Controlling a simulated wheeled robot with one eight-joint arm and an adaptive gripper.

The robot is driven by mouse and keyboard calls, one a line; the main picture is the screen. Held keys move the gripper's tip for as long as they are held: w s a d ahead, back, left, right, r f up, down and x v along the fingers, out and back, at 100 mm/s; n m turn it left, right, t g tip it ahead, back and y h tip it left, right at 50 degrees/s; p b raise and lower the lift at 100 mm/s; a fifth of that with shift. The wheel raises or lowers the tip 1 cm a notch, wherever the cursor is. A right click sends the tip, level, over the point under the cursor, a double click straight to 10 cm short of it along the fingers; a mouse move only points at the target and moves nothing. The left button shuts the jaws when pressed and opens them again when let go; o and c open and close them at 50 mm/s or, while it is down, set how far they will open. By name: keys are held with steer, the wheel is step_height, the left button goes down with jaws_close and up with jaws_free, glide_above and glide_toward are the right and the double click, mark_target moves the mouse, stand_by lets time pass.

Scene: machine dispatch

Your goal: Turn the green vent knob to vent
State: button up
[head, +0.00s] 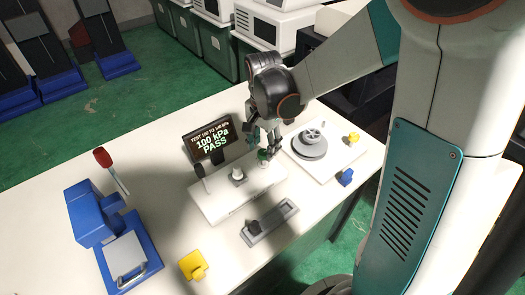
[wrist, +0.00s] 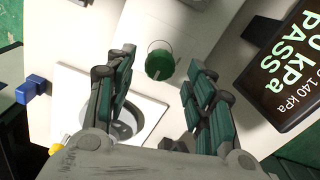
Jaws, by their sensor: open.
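The green vent knob (wrist: 160,64) is a round green cap on a white panel. In the wrist view it lies between and beyond my two open fingers, with clear space around it. My gripper (wrist: 158,98) is open and empty, pointing toward the knob. In the head view my gripper (head: 264,146) hangs just above the knob (head: 264,155), which is partly hidden by the fingers. I cannot tell from the head view whether they touch. A black display (head: 210,139) behind the panel reads 100 kPa PASS; part of the display (wrist: 288,75) shows in the wrist view.
A white base plate (head: 225,206) carries a pale fitting (head: 238,175). A round grey part (head: 310,144) sits on a white plate to the right.

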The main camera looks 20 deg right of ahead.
steer(key=shift+f, duration=0.85)
steer(key=c, duration=1.1)
steer(key=shift+o, duration=0.2)
